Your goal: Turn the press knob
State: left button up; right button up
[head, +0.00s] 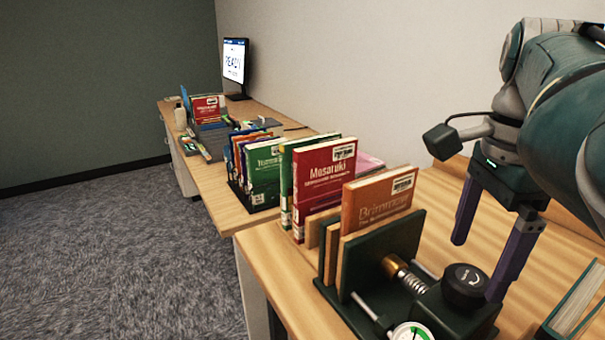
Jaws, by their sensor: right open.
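The black press knob (465,284) sits on top of a dark green book press (385,252) at the front of the wooden desk. A brown book (375,205) stands in the press, between its plates. A spring and a brass end show on the press screw beside the knob. My right gripper (476,268) hangs from the upper right with its two purple fingers apart and empty. Its right finger reaches down close behind the knob; I cannot tell whether they touch. My left gripper is not in view.
Behind the press stand a red book (324,178) and a rack of several books (262,172). A monitor (235,62) stands at the far end. A green book (578,305) lies at the lower right.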

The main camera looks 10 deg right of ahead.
aim_at(469, 277)
jog(key=shift+f, duration=1.8)
jog(key=shift+c, duration=0.2)
